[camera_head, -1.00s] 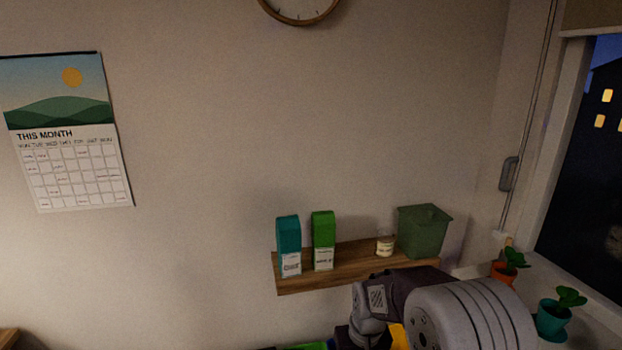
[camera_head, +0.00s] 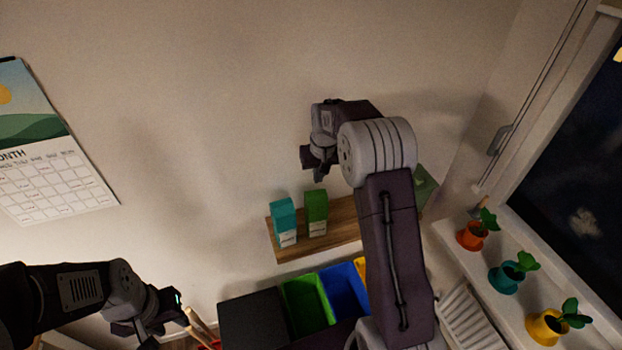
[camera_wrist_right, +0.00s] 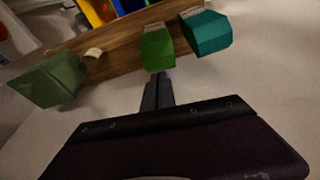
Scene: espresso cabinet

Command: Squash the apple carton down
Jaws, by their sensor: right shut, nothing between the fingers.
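I cannot make out a carton marked as apple. A green carton (camera_head: 316,207) and a teal carton (camera_head: 284,220) stand upright on a wooden wall shelf (camera_head: 345,222); their labels are too small to read. My right gripper (camera_head: 320,172) is shut and empty, above the shelf near the green carton. In the right wrist view my shut fingers (camera_wrist_right: 160,80) point towards the green carton (camera_wrist_right: 157,50), with the teal carton (camera_wrist_right: 207,34) to its right. Whether they touch is unclear. My left gripper (camera_head: 148,325) is low at the left; its fingers are unclear.
A small jar (camera_wrist_right: 92,53) and a green tapered bin (camera_wrist_right: 48,80) share the shelf. Green (camera_head: 308,303) and blue (camera_head: 345,292) bins sit below it. Potted plants (camera_head: 477,232) line the windowsill at right. A calendar (camera_head: 48,165) hangs on the wall.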

